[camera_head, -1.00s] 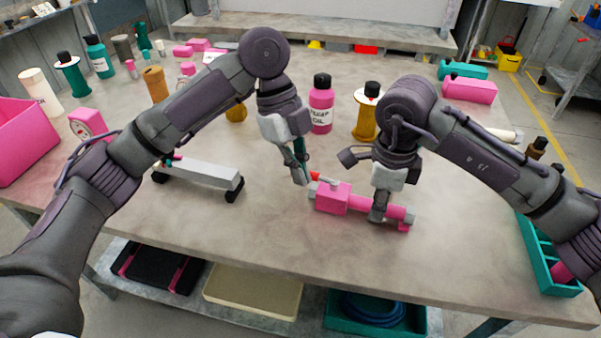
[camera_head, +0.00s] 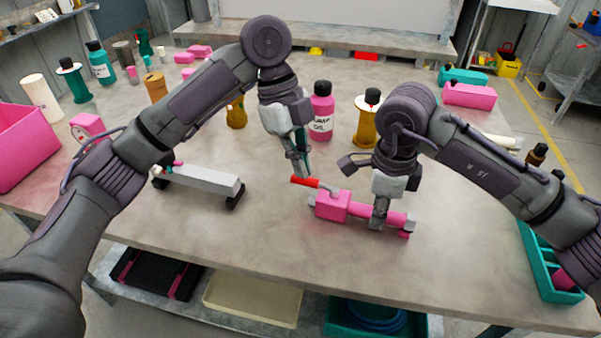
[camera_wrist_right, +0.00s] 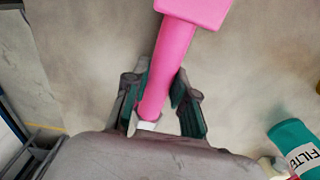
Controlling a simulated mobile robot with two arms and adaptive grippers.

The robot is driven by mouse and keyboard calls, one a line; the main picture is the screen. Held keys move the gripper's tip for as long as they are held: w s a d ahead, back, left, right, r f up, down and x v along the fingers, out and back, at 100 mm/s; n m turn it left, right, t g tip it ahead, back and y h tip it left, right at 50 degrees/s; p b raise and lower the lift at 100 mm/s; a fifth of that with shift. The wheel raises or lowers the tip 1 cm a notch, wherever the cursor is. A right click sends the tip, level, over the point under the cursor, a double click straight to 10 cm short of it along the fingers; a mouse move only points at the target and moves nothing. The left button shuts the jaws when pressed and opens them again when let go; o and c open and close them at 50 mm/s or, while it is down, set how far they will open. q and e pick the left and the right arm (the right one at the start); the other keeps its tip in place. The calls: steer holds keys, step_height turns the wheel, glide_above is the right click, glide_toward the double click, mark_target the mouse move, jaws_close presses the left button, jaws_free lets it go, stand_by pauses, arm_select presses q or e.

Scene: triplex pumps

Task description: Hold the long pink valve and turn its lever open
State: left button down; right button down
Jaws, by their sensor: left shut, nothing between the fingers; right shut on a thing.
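The long pink valve (camera_head: 333,206) lies on the table in the head view, its body at the left and its pipe running right. Its red lever (camera_head: 305,182) sticks out to the left from a grey stem above the body. My right gripper (camera_head: 378,222) is shut around the valve's pipe; the right wrist view shows the pink pipe (camera_wrist_right: 168,70) between the two fingers. My left gripper (camera_head: 303,173) is shut and empty, with its fingertips right at the red lever, on its far side. Whether they touch it is hard to tell.
A grey bar on black feet (camera_head: 200,179) lies left of the valve. A pink bottle (camera_head: 321,115) and an orange spool (camera_head: 366,125) stand behind it. A teal divided tray (camera_head: 538,262) is at the right edge. The table front is clear.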

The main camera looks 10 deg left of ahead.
arm_select(q)
step_height(320, 180, up, 7)
steer(key=w, duration=0.2)
steer(key=shift+w+d+r, duration=0.15)
steer(key=shift+w+d, duration=0.05)
arm_select(e)
steer(key=c, duration=0.9)
jaws_free()
steer(key=shift+o, duration=0.2)
